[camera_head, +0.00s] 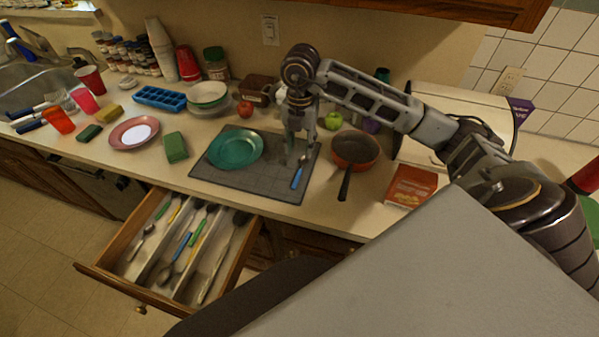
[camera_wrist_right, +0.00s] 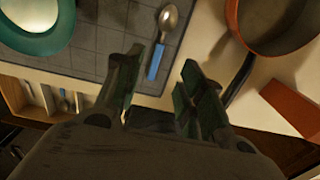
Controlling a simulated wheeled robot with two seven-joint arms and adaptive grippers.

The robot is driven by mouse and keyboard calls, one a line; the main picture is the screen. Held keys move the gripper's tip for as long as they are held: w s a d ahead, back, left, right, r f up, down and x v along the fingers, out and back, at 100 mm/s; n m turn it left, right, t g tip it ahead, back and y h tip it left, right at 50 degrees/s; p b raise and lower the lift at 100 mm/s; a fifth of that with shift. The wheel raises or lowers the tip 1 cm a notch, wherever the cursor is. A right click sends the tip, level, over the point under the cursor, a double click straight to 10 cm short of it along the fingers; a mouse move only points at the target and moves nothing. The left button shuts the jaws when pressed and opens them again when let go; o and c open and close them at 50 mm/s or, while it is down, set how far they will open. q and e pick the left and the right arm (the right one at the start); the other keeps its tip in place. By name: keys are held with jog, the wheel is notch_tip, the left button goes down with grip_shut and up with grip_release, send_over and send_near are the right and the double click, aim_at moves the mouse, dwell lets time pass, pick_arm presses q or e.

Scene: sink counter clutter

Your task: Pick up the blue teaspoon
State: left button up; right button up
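The blue teaspoon (camera_head: 297,179) lies on the dark grey mat (camera_head: 262,187), near its right edge. Its blue handle points toward the counter's front, and its metal bowl lies farther back. In the right wrist view the teaspoon (camera_wrist_right: 156,62) lies beyond the fingertips, handle end nearest and between them in the picture. My right gripper (camera_head: 300,158) points down above the mat, just behind the handle. In the wrist view the right gripper (camera_wrist_right: 162,60) is open, with nothing between its fingers. My left gripper is not in view.
A teal plate (camera_head: 236,148) sits on the mat to the left. An orange pan (camera_head: 354,148) stands to the right, its dark handle forward. A red box (camera_head: 411,186) lies farther right. An open drawer (camera_head: 128,283) with cutlery juts out below the counter. A green sponge (camera_head: 175,147) lies left.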

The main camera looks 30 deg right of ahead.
send_over(300, 171)
jog(key=shift+f, duration=2.4)
jog(key=shift+f, duration=0.1)
jog(key=shift+f+p, duration=0.55)
jog(key=shift+f, duration=1.95)
grip_shut()
